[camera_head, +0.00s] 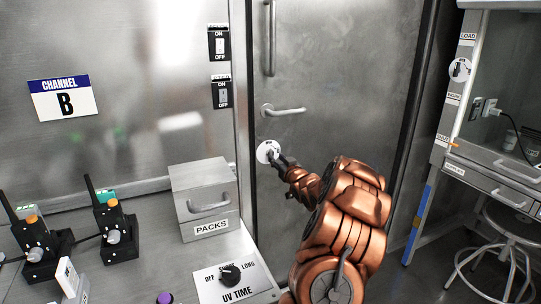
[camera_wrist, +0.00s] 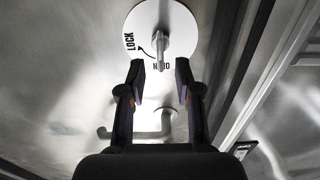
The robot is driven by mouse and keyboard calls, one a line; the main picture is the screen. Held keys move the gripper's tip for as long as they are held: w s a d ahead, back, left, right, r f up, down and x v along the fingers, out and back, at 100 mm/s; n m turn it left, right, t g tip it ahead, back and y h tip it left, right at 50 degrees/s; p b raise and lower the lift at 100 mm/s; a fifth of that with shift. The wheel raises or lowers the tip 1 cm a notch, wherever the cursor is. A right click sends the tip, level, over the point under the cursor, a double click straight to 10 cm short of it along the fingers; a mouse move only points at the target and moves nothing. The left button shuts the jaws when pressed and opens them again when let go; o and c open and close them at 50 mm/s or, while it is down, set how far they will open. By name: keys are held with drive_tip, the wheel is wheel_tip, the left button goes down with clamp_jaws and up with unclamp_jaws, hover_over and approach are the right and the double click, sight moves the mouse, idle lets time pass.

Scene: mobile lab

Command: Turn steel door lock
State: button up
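The steel door (camera_head: 340,90) is shut. Its lock is a round white disc (camera_head: 264,147) below the door's lever handle (camera_head: 283,110). In the wrist view the lock disc (camera_wrist: 147,22) carries the word LOCK, a curved arrow and other lettering I cannot read fully. A metal turn knob (camera_wrist: 160,50) sticks out from the disc. My gripper (camera_wrist: 160,80) is open, with one finger on each side of the knob's line. The knob's end shows between the fingertips, and a gap is visible on both sides. In the head view my gripper (camera_head: 276,158) covers part of the disc.
A PACKS box (camera_head: 205,178) and a UV TIME dial (camera_head: 230,275) stand on the bench left of the door. Two ON/OFF switches (camera_head: 220,92) are on the wall. A stool (camera_head: 512,225) and a glass-fronted cabinet (camera_head: 505,75) are at the right.

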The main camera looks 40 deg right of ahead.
sight(272, 154)
drive_tip(key=x, duration=0.4)
drive_tip(key=shift+w+f, duration=0.1)
drive_tip(key=shift+w, duration=0.05)
drive_tip(key=shift+w+d, duration=0.15)
drive_tip(key=shift+w, duration=0.2)
drive_tip(key=shift+c, duration=0.2)
clamp_jaws()
